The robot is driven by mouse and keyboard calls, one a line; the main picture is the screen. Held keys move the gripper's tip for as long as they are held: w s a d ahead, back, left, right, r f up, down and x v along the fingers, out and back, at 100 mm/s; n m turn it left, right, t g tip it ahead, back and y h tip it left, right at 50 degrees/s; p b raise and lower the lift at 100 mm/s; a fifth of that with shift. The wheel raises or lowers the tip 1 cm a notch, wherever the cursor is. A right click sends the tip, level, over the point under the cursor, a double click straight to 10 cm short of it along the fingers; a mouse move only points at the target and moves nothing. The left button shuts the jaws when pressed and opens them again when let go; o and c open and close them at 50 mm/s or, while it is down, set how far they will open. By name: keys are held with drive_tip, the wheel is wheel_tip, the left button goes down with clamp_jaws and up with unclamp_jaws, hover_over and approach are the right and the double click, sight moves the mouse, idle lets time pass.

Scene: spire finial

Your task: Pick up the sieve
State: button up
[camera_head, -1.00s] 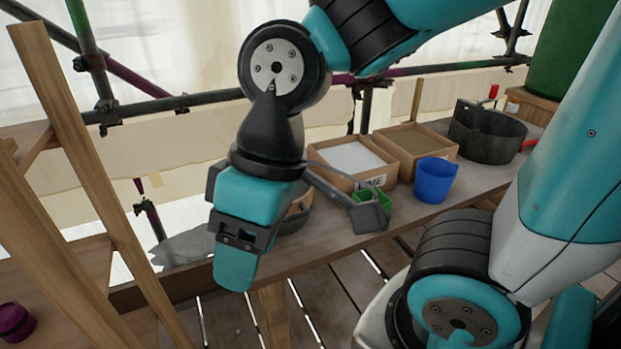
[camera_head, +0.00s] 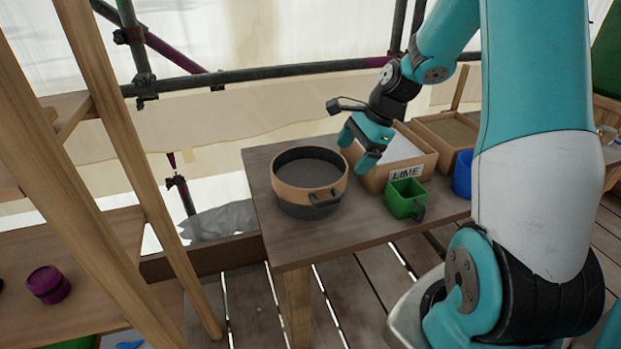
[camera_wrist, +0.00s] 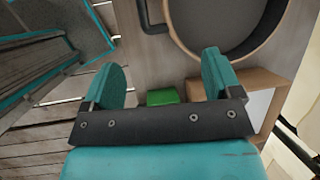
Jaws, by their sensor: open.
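The sieve (camera_head: 296,194) is round, with a tan wooden rim, a dark inside and a dark lower band. It sits level near the left end of the wooden table, and its dark handle (camera_head: 326,196) faces the front right. My gripper (camera_head: 357,147) is open and empty, above the table just right of the sieve and beside the lime box. In the wrist view, the sieve (camera_wrist: 225,18) is partly cut off at the top, beyond my spread fingers (camera_wrist: 162,78). Its handle shows at the upper left of it. Nothing is between the fingers.
A lime box (camera_head: 408,174) with white powder stands right of the sieve, with a green cup (camera_head: 402,200) in front. A blue cup (camera_head: 462,176) and sand box (camera_head: 450,130) are further right. The table front (camera_head: 300,242) is clear. Wooden shelving (camera_head: 112,130) stands left.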

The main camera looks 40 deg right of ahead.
sight(337, 193)
drive_tip(key=x, duration=0.8)
drive_tip(key=shift+a, duration=0.1)
drive_tip(key=x, duration=0.5)
drive_tip(key=shift+s+a+f+p, duration=0.1)
drive_tip(key=shift+s+f+p, duration=0.15)
drive_tip(key=shift+p, duration=0.05)
drive_tip(key=shift+c, duration=0.2)
drive_tip(key=c, duration=1.2)
